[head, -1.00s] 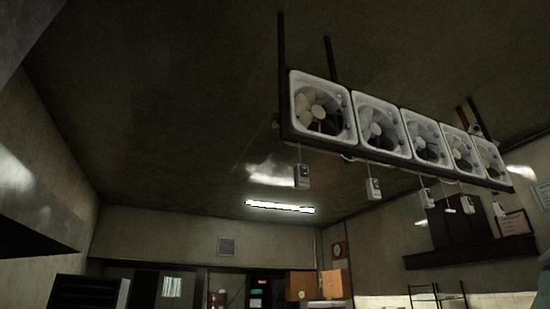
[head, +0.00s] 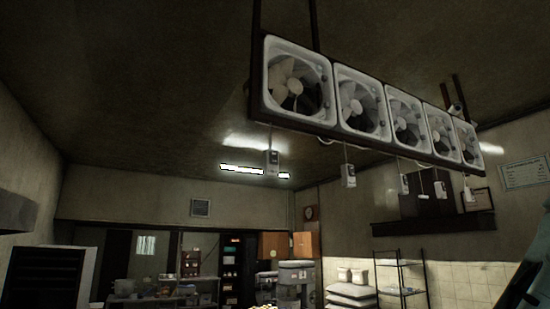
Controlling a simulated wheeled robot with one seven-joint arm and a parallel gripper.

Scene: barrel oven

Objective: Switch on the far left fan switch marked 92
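A row of several white square fans (head: 298,82) hangs from the ceiling in a dark frame. A small pale switch box hangs on a cord below each fan. The far left switch box (head: 272,163) hangs in front of the ceiling light, under the leftmost fan. The second switch box (head: 348,176) hangs to its right. Any number on the boxes is too small to read. My gripper is not in view, though a dark and teal shape shows at the lower right edge.
The hanging frame (head: 380,146) spans the upper right. A dark cabinet (head: 44,277) stands at lower left, and shelves with boxes (head: 230,272) line the back. A wire rack (head: 402,283) and stacked white sacks (head: 350,292) stand by the right wall. The air around the switch boxes looks clear.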

